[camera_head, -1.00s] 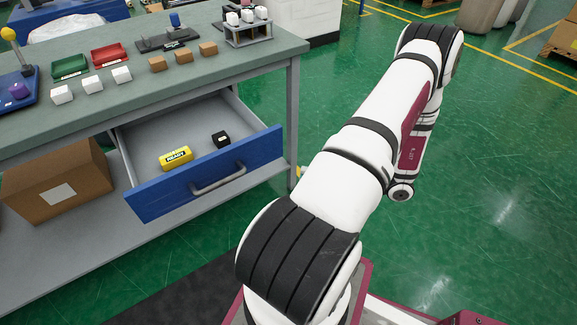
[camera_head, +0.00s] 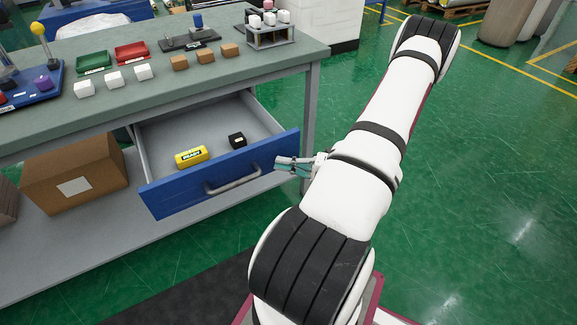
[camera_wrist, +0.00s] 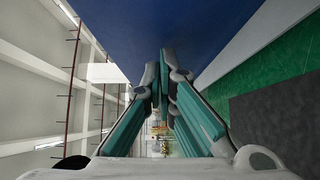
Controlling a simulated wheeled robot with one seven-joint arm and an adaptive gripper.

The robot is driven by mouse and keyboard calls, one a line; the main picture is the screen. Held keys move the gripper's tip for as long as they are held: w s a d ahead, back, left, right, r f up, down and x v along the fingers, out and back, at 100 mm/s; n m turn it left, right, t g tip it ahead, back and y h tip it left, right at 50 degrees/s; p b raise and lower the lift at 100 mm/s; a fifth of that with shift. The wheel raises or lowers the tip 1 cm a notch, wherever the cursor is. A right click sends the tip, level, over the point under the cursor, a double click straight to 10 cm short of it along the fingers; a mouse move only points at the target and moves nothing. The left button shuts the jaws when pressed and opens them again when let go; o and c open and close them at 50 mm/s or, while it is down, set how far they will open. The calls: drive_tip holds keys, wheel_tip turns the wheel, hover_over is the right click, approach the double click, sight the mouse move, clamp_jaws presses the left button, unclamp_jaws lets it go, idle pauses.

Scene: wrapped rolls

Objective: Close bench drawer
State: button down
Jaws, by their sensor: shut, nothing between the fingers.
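The bench drawer, with its blue front (camera_head: 165,199) and grey bar handle (camera_head: 232,183), stands pulled out under the bench top. Inside it lie a yellow labelled roll (camera_head: 191,157) and a small black block (camera_head: 237,141). My gripper (camera_head: 279,163) is at the right end of the drawer front, right of the handle. In the wrist view its teal-padded fingers (camera_wrist: 164,68) are together with nothing between them. The blue drawer front (camera_wrist: 190,25) fills the upper middle of that view, close to the fingertips. I cannot tell whether they touch it.
The bench top (camera_head: 150,105) holds white and brown blocks, a green tray (camera_head: 93,61), a red tray (camera_head: 132,51) and a small rack (camera_head: 269,36). A cardboard box (camera_head: 75,178) sits on the lower shelf.

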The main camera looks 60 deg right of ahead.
sight(253, 127)
drive_tip(key=shift+w+d, duration=0.1)
drive_tip(key=w+d+b, duration=0.1)
drive_tip(key=w+d, duration=0.3)
drive_tip(key=w, duration=0.4)
drive_tip(key=w+d+b, duration=0.2)
drive_tip(key=w+d, duration=0.3)
drive_tip(key=w, duration=0.2)
drive_tip(key=w+d+b, duration=0.1)
drive_tip(key=w+d, duration=0.4)
drive_tip(key=w, duration=0.3)
drive_tip(key=shift+w+d+b, duration=0.25)
drive_tip(key=shift+w+b, duration=0.05)
drive_tip(key=shift+b, duration=0.1)
drive_tip(key=shift+w+d, duration=0.25)
drive_tip(key=shift+w, duration=0.25)
drive_tip(key=shift+w+d, duration=0.1)
drive_tip(key=shift+r, duration=0.15)
drive_tip(key=shift+s, duration=0.2)
drive_tip(key=s, duration=0.1)
drive_tip(key=s+a+p, duration=0.1)
drive_tip(key=s, duration=0.1)
drive_tip(key=s+p, duration=0.1)
drive_tip(key=shift+s+a, duration=0.4)
drive_tip(key=p+v, duration=0.1)
drive_tip(key=v, duration=0.7)
drive_tip(key=shift+s, duration=0.2)
